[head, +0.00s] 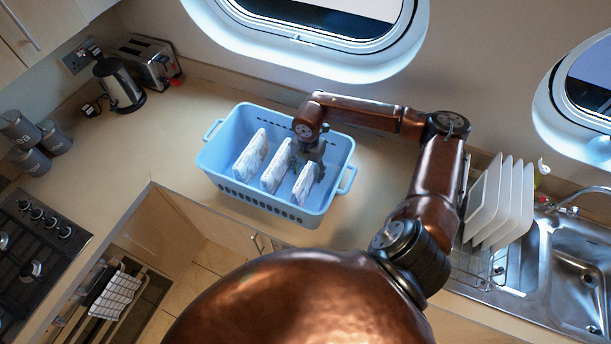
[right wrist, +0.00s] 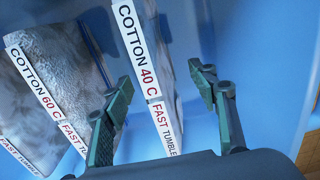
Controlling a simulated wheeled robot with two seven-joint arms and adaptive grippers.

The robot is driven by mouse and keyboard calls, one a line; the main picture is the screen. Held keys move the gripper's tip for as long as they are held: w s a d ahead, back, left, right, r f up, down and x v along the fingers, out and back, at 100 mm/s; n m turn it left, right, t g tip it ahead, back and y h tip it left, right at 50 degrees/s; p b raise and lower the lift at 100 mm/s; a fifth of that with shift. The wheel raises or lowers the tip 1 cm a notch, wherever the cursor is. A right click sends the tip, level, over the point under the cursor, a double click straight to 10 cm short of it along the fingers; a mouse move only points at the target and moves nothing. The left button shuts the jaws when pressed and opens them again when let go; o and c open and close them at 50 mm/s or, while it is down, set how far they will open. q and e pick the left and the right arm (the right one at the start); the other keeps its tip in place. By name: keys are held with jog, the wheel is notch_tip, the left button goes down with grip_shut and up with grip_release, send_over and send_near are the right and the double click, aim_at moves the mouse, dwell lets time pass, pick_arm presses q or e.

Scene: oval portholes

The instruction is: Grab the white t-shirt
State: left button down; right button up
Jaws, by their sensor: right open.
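Several folded white cloth items stand upright in a row in a blue basket (head: 272,203): a left one (head: 250,156), a middle one (head: 276,168) and a right one (head: 304,184). I cannot tell from the cloth which is the t-shirt. My right gripper (head: 313,158) is inside the basket at the right item. In the right wrist view my open right gripper (right wrist: 165,105) has its fingers either side of an item labelled "COTTON 40 C FAST TUMBLE" (right wrist: 147,75). Another item, labelled "COTTON 60 C" (right wrist: 40,88), is left of it. My left gripper is not in view.
A rack of white plates (head: 497,200) and a sink (head: 575,265) are at the right. A kettle (head: 120,85), toaster (head: 152,65) and hob (head: 38,245) are at the left. Counter left of the basket is clear.

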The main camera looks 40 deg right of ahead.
jog(key=shift+w+a+f+p, duration=0.1)
jog(key=shift+a+f+p, duration=0.1)
jog(key=shift+f, duration=0.4)
jog(key=shift+w+a+f+p, duration=0.1)
jog(key=shift+f+p, duration=0.1)
jog(key=shift+f, duration=0.35)
notch_tip(320, 180, down, 4)
jog(key=shift+r+p, duration=0.25)
jog(key=shift+p, duration=0.45)
jog(key=shift+f, duration=0.4)
jog(key=shift+c, duration=0.5)
jog(key=shift+r, duration=0.1)
jog(key=c, duration=1.2)
